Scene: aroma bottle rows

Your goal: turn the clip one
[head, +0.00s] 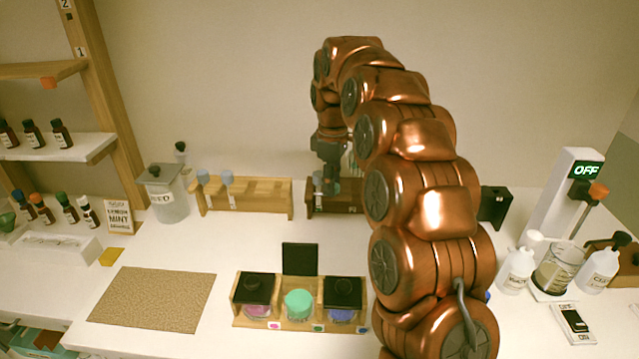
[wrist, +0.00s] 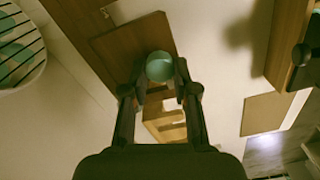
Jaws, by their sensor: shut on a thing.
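My gripper (head: 328,182) is low over a dark wooden stand (head: 350,207) behind the middle of the table. In the wrist view my gripper (wrist: 160,82) is shut on a teal round-topped piece (wrist: 159,66), which sits between the fingertips. A brown wooden panel (wrist: 120,45) and a pale slotted wooden part (wrist: 165,125) show around and below it. My gripper and arm hide much of the stand in the head view. I cannot make out which thing is the clip, or whether the held piece touches the stand.
A light wooden rack (head: 262,197) with blue-topped pieces stands to the left. In front are a three-jar holder (head: 300,322) with one dark lid raised and a brown mat (head: 152,299). A white stand reading OFF (head: 562,200), bottles and a beaker (head: 558,268) are at right.

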